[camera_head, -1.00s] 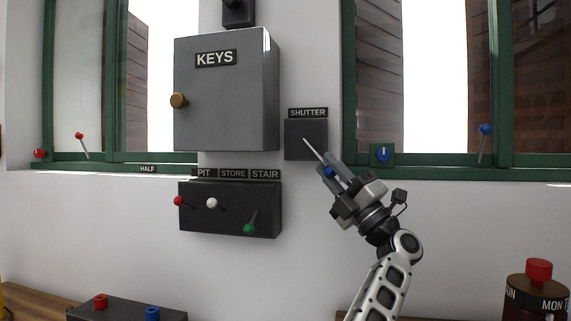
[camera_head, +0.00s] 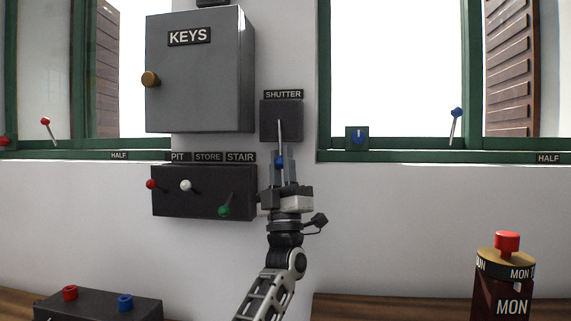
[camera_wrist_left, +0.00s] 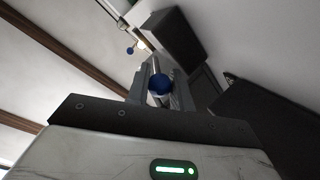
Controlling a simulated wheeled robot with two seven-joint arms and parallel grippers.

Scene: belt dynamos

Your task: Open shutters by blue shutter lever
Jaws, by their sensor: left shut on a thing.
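The blue shutter lever (camera_head: 280,141) hangs from a dark box (camera_head: 281,110) under the SHUTTER label. Its thin pale rod points straight down. My left gripper (camera_head: 280,164) comes up from below and is shut on its blue knob, which shows between the fingers. The wrist view also shows the blue knob (camera_wrist_left: 159,85) between both fingers of the left gripper (camera_wrist_left: 160,82). Brown slatted shutters show outside the windows: one at the right (camera_head: 506,65) and one at the left (camera_head: 105,70). Much of both openings is bright and clear. My right gripper is not in view.
The grey KEYS cabinet (camera_head: 200,85) and a switch box (camera_head: 190,199) with red, white and green levers are close left of my gripper. Another blue-knobbed lever (camera_head: 456,125) and a blue dial (camera_head: 358,137) are on the right window frame.

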